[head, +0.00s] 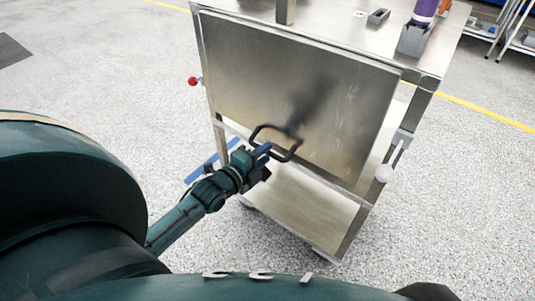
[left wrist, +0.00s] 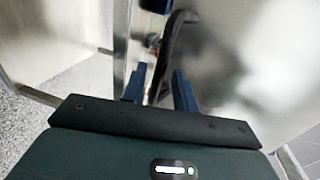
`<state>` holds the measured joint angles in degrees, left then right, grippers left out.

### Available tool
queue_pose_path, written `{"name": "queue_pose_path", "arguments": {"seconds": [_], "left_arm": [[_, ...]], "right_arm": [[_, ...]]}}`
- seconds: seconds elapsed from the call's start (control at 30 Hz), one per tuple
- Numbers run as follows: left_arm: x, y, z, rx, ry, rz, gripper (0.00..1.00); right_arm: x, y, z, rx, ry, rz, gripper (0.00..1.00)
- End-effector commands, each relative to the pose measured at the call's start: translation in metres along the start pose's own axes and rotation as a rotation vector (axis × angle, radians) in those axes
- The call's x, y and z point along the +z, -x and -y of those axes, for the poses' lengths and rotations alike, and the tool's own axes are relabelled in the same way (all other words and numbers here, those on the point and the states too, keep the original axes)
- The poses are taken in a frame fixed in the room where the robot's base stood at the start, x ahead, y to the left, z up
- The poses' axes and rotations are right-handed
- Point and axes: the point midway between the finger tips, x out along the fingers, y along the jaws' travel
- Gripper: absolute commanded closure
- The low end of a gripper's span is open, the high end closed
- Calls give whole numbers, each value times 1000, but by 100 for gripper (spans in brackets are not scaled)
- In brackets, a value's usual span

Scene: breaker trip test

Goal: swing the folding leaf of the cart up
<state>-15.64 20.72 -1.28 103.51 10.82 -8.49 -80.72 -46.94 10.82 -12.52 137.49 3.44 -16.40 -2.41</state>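The steel cart's folding leaf (head: 300,95) hangs down flat against the side of the cart in the head view. A dark bow-shaped handle (head: 289,156) stands out from its lower part. It also shows in the left wrist view (left wrist: 176,40). My left gripper (head: 264,151) is at the left part of the handle. In the left wrist view its two blue fingers (left wrist: 160,88) are apart, with the handle's dark bar reaching down between them and a gap visible. Contact with the bar cannot be told. My right gripper is out of view.
The cart top (head: 340,22) carries a small grey block (head: 378,16) and a grey holder (head: 413,40) with a purple item (head: 425,10). A red knob (head: 192,81) and a white ball knob (head: 384,174) stick out at the sides. A lower shelf (head: 310,205) lies below. Floor around is clear.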

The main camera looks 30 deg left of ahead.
Motion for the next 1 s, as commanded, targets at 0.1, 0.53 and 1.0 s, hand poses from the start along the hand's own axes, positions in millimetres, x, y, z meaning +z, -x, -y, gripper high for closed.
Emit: {"name": "queue_pose_path", "arguments": {"seconds": [0.1, 0.53, 1.0], "left_arm": [[0, -14, -1, 0, 1, 1, 71], [0, -22, 0, 2, 0, 0, 72], [0, -22, 0, 1, 1, 1, 100]], "right_arm": [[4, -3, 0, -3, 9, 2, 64], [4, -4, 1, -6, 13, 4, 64], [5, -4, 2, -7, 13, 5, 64]]}}
